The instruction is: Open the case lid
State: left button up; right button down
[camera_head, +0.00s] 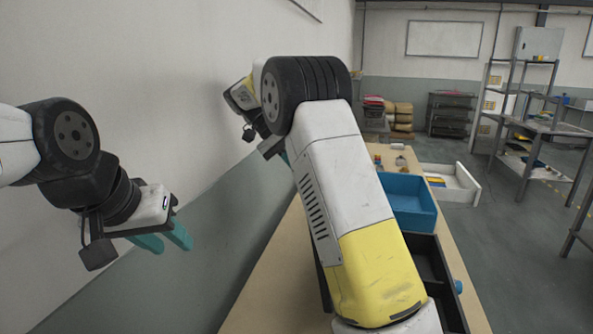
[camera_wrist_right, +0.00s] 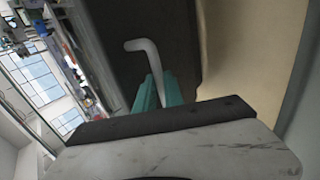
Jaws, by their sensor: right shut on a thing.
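My left gripper (camera_head: 166,239) is open and empty in the head view, its two teal fingers apart near the wall at the left. My right arm fills the middle of the head view and hides most of its own gripper and part of the case. In the right wrist view, my right gripper (camera_wrist_right: 160,93) is shut on a pale grey bent handle (camera_wrist_right: 148,56). A large dark panel (camera_wrist_right: 126,72), perhaps the lid, lies behind the handle. The dark open case (camera_head: 430,262) shows right of my arm in the head view. How far the lid is raised I cannot tell.
The case stands on a wooden table (camera_head: 257,287). A blue bin (camera_head: 408,196) is behind it, with a white tray (camera_head: 464,184) to the right. A blue knob (camera_head: 458,287) sits at the case's right side. A wall borders the table's left.

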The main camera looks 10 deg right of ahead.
jog(key=c, duration=1.5)
grip_release()
jog(key=shift+w+a+f, duration=0.2)
jog(key=shift+a+f, duration=0.15)
jog(key=shift+a, duration=0.1)
jog(key=shift+o, duration=0.2)
jog(key=shift+d+r, duration=0.1)
jog(key=shift+r, duration=0.05)
jog(key=shift+r, duration=0.1)
jog(key=s+a+r, duration=0.1)
jog(key=s+r, duration=0.1)
jog(key=s, duration=0.6)
jog(key=s+a+r, duration=0.2)
jog(key=s, duration=0.5)
jog(key=shift+s+r, duration=0.35)
jog(key=shift+s, duration=0.05)
jog(key=shift+a, duration=0.2)
